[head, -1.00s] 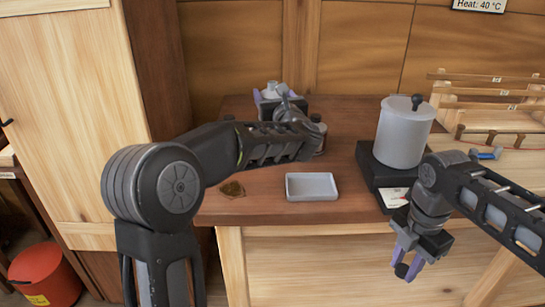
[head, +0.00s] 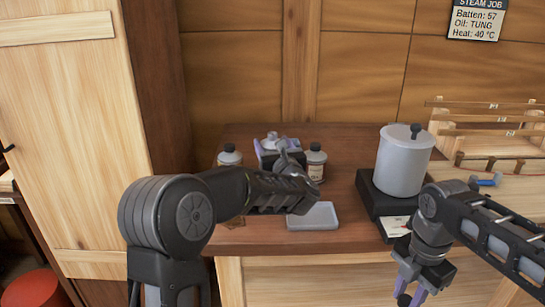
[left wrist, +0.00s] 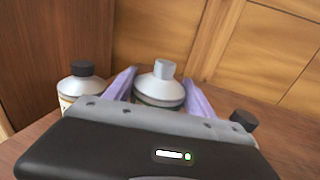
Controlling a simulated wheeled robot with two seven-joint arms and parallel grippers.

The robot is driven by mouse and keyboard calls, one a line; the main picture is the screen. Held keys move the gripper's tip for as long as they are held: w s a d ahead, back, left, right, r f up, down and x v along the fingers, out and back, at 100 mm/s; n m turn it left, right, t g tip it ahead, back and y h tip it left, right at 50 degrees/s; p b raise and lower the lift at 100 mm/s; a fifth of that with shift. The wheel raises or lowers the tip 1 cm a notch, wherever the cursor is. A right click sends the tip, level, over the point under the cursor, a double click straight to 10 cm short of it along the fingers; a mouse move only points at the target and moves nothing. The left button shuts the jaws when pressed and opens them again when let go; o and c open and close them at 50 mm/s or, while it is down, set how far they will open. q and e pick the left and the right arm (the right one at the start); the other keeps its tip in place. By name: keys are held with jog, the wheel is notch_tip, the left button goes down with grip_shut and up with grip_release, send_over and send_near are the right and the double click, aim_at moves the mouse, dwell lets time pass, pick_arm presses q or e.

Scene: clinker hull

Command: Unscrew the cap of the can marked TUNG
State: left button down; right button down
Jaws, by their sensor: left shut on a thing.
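A grey can (head: 270,142) stands at the back of the brown bench between two other cans. My left gripper (head: 276,149) is shut around it, one purple finger on each side.
Black-capped cans stand left (head: 229,156) and right (head: 315,161) of the held can. A shallow grey tray (head: 313,217) lies in front. A grey pot (head: 404,160) stands on a black base to the right. A sign (head: 477,20) reads "Oil: TUNG".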

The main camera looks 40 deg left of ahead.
pick_arm(q)
jog(key=shift+f, duration=1.8)
jog(key=shift+f, duration=0.1)
pick_arm(e)
jog(key=shift+f, duration=0.15)
pick_arm(q)
jog(key=shift+c, duration=1.6)
grip_release()
jog(key=shift+s+d, duration=0.25)
jog(key=shift+d, duration=0.1)
jog(key=b+v, duration=0.1)
jog(key=v, duration=1)
jog(key=shift+s+d+b, duration=0.1)
jog(key=shift+b, duration=0.2)
pick_arm(e)
jog(key=shift+f, duration=0.7)
